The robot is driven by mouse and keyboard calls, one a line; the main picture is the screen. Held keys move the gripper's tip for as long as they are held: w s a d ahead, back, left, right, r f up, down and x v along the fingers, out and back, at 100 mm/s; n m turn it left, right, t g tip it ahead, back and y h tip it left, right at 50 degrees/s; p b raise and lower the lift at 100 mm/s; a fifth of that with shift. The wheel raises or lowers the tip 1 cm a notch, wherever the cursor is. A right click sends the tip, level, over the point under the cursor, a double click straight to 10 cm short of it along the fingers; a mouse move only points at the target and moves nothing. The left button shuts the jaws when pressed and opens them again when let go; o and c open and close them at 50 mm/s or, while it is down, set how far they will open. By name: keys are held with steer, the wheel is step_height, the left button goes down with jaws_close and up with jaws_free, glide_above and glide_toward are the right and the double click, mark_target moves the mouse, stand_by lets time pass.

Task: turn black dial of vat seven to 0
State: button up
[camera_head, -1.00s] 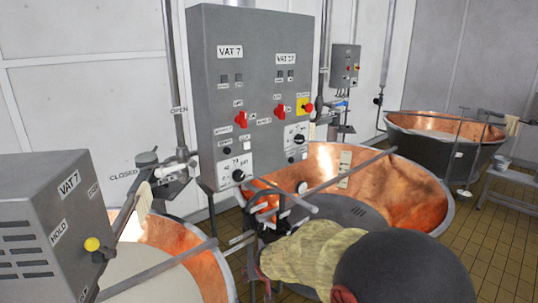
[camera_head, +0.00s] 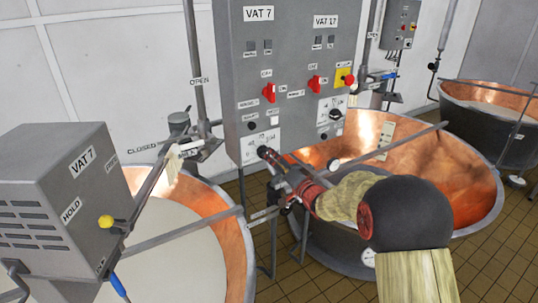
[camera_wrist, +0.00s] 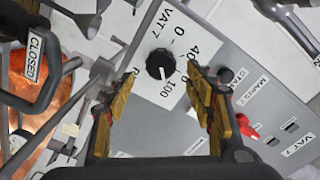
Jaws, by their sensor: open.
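The black dial (camera_wrist: 159,64) of vat seven shows in the wrist view on a white scale plate (camera_wrist: 181,62) marked 0, 40 and 100. Its white mark appears to face the 100. My gripper (camera_wrist: 160,84) is open, with its yellow-padded fingers to either side of the dial in the picture; I cannot tell if they touch it.
The panel also carries red switches (camera_head: 269,92), a yellow switch plate (camera_head: 344,77) and a second dial (camera_head: 335,114). Vat seven (camera_head: 233,253) stands at left with a grey box (camera_head: 67,190) over it. Another copper vat (camera_head: 440,190) stands right, under my arm. A metal bar (camera_head: 183,243) crosses vat seven.

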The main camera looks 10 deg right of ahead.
steer(key=shift+x, duration=2.6)
steer(key=shift+a, duration=0.1)
steer(key=c, duration=0.3)
steer(key=c, duration=0.8)
steer(key=shift+c, duration=0.3)
